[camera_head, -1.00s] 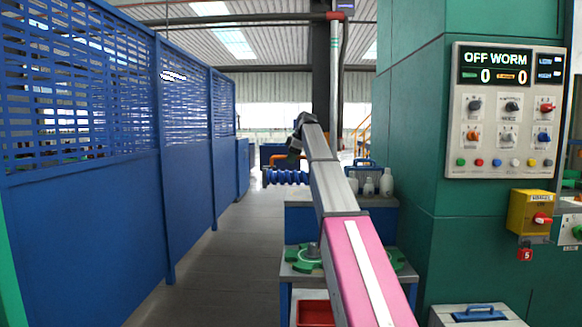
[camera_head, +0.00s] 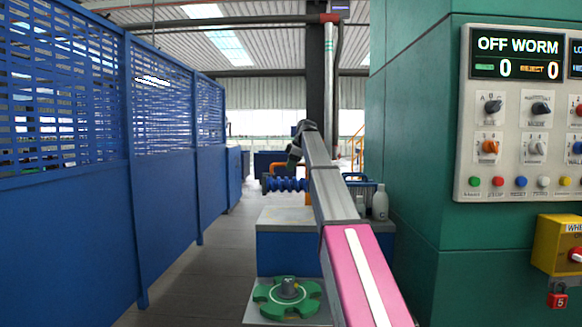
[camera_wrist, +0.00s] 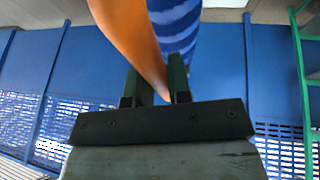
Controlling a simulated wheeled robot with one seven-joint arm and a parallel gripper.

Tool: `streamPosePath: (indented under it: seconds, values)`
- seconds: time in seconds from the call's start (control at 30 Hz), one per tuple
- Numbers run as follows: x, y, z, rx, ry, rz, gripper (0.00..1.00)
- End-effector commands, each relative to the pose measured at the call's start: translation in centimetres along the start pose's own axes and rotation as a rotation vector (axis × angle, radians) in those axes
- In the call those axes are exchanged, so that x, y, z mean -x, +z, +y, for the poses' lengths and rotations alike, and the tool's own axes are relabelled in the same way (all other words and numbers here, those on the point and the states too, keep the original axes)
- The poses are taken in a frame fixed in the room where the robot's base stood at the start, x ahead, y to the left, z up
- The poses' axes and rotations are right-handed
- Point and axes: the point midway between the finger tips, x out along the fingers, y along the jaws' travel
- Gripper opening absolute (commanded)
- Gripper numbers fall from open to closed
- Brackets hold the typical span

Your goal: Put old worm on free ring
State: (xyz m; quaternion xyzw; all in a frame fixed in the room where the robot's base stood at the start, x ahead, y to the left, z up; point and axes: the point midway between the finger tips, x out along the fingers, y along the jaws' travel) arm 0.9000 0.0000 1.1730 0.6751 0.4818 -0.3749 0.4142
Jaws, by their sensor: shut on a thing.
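A blue ribbed worm (camera_head: 287,185) with an orange handle-like part (camera_head: 284,167) hangs at the end of my outstretched arm, above the floor beside a blue cabinet. In the wrist view, my gripper (camera_wrist: 155,88) is shut on the orange part, and the blue worm (camera_wrist: 178,30) shows right behind it. A green lobed ring (camera_head: 266,308) lies on a low grey stand, nearer and lower than the worm. A grey knob-like piece stands at its middle. My arm hides whatever is to the right of this ring.
The blue cabinet (camera_head: 283,246) has a grey top, with white bottles (camera_head: 380,203) at its right. A blue slatted fence (camera_head: 165,200) runs along the left. A green wall with a control panel (camera_head: 520,110) and yellow box (camera_head: 560,250) closes the right. The aisle floor (camera_head: 190,280) is clear.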

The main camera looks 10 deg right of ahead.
Motion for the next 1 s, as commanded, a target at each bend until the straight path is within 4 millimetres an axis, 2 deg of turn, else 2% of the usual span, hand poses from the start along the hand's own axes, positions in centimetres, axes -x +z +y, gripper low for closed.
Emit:
streamPosePath:
  seconds: [0.33, 1.0]
  values:
    - [-1.0, 0.4, -0.2, 0.0, 0.002, 0.002, 0.0]
    - [-5.4, 2.2, -1.2, 0.001, 0.001, 0.001, 0.0]
